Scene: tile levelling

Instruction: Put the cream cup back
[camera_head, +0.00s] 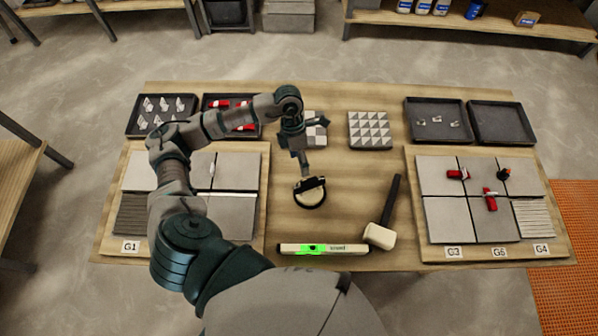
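The cream cup (309,199) is a round cream disc with a dark rim and a black handle on top. It is at the middle of the table, left of the mallet; I cannot tell whether it rests flat on the wood. My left gripper (305,167) points down just above and behind the handle. Its fingers look close together, but they are too small and dark to show whether they are open or whether they touch the handle. My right gripper is not in view.
A cream level (324,249) with a green window lies at the table's front, beside a mallet (380,235). Tiled boards stand left (237,170) and right (437,216). Black trays (503,122) and patterned tiles (369,130) line the back. Bare wood lies around the cup.

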